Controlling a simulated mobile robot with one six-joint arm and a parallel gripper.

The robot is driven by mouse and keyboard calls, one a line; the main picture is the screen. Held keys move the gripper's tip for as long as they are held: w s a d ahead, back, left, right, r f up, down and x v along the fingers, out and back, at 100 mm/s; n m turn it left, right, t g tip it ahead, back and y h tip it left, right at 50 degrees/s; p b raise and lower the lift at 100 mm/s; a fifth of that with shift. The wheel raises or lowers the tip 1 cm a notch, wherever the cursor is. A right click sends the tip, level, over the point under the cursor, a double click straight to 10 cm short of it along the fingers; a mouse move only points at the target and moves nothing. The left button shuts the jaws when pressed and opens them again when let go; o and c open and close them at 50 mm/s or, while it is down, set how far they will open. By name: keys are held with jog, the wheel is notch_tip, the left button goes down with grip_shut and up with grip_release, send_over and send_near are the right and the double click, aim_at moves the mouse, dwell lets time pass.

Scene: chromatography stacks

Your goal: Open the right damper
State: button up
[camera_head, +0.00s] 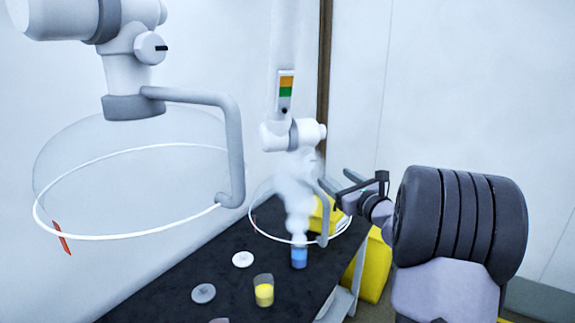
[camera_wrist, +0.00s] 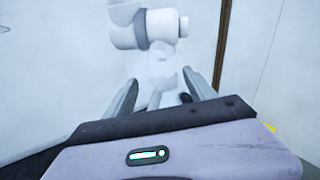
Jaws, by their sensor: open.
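The right extraction arm (camera_head: 293,135) hangs over the far part of the bench, with a clear hood (camera_head: 255,212) rimmed in white below it. It also fills the upper middle of the wrist view (camera_wrist: 148,28). I cannot make out the right damper's handle or its setting; vapour and my gripper partly cover that area. My gripper (camera_head: 341,180) is open and empty, close to the right side of that hood in the head view. In the wrist view my gripper (camera_wrist: 160,86) has its fingers apart, with pale parts of the extraction arm showing between them.
A larger left extraction arm (camera_head: 125,75) and hood stand nearer, with a knob (camera_head: 150,47). Vapour (camera_head: 293,190) rises above a blue-filled beaker (camera_head: 299,258). A yellow-filled beaker (camera_head: 264,291) and pale discs lie on the black bench (camera_head: 180,265). Yellow containers (camera_head: 374,268) stand at right.

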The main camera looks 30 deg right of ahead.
aim_at(310, 161)
jog(key=w, duration=0.4)
jog(key=w+d, duration=0.1)
jog(key=w, duration=0.4)
jog(key=w+d, duration=0.1)
jog(key=w, duration=0.4)
